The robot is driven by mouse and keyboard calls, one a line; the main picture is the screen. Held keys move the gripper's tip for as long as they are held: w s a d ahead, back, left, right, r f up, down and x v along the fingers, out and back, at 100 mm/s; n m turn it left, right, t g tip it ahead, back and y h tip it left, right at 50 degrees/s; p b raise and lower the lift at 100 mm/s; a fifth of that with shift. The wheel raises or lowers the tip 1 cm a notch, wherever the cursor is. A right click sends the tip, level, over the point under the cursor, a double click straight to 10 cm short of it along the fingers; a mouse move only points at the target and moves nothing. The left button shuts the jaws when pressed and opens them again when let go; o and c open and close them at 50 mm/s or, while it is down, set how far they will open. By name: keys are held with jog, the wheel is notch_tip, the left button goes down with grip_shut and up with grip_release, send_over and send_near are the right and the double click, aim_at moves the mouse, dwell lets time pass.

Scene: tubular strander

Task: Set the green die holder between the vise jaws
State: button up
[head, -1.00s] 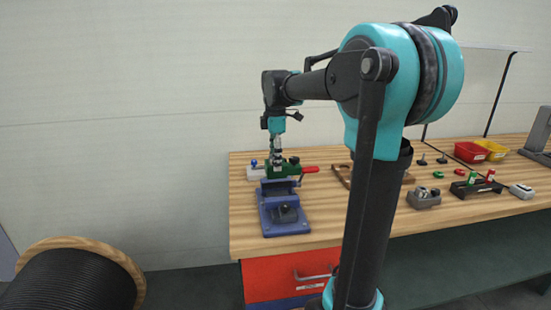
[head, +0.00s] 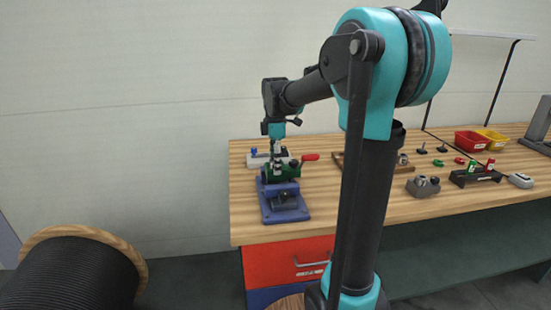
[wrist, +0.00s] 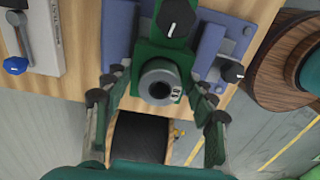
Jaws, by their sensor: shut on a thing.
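The green die holder (wrist: 150,55) carries a grey ring-shaped die (wrist: 160,82) and a black knob. My gripper (wrist: 160,76) is shut on the holder, with a finger on either side of it. In the head view my gripper (head: 277,158) points down with the green die holder (head: 285,172) at its tips. The blue vise (head: 285,205) stands on the bench at the holder's base. Blue vise parts (wrist: 212,48) show on both sides of the holder in the wrist view. I cannot tell whether the holder rests in the jaws, as its underside is hidden.
A pale box (head: 258,160) with a blue knob stands behind the vise, and a red handle (head: 311,157) lies right of it. A grey block (head: 422,186), a dark rack (head: 475,178) and red and yellow bins (head: 472,141) are further right. A cable reel (head: 75,275) stands on the floor.

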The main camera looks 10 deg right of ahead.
jog(key=shift+f, duration=1.4)
jog(key=o, duration=1.6)
jog(key=shift+c, duration=0.2)
jog(key=shift+f, duration=0.1)
